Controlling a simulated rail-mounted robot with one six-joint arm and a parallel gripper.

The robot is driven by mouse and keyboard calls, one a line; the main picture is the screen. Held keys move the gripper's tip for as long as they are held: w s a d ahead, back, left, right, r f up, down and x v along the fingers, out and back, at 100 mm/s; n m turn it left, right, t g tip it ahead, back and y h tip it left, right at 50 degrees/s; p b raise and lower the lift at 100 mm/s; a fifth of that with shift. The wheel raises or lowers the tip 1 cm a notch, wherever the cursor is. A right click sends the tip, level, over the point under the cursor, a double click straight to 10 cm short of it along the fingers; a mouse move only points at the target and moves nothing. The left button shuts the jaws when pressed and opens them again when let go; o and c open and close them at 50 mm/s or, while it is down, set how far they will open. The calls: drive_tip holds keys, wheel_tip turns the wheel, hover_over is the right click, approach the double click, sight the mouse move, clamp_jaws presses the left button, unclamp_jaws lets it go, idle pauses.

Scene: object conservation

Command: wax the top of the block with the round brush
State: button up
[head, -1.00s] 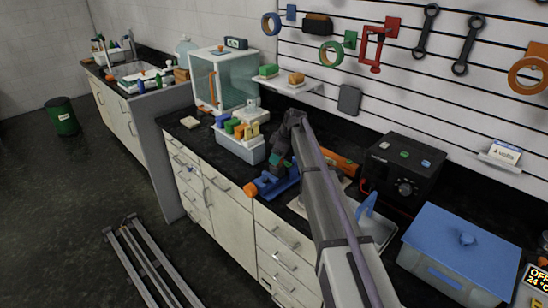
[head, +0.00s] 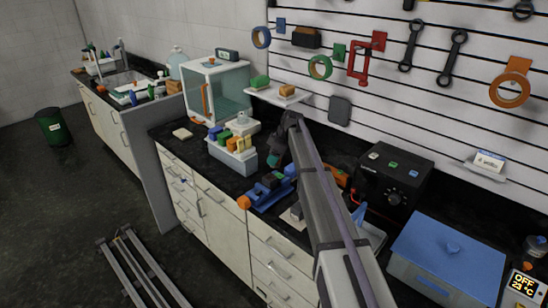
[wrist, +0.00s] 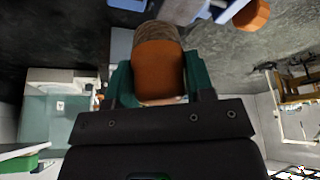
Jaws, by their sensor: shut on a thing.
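My gripper (head: 276,154) is above the bench, just behind and above the blue vise (head: 262,197). In the wrist view its green fingers (wrist: 158,85) are shut on an orange piece with a brown, fibrous-looking end (wrist: 158,68), which appears to be the round brush. The brush is hidden by my gripper in the head view. A small dark block (head: 271,181) sits at the vise, apart from my gripper; I cannot tell how firmly it is held. The vise's orange knob (head: 243,202) sticks out past the bench's front edge and also shows in the wrist view (wrist: 252,15).
A grey bin (head: 232,155) of coloured blocks stands left of the vise. A glass-fronted cabinet (head: 216,92) is behind it. A black machine (head: 392,178) and a blue-lidded box (head: 447,252) stand to the right. A shelf (head: 286,97) hangs above.

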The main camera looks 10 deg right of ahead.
drive_tip(key=shift+r+p, duration=0.5)
drive_tip(key=shift+r, duration=0.5)
wheel_tip(320, 180, up, 3)
drive_tip(key=p, duration=0.3)
drive_tip(key=shift+r, duration=0.15)
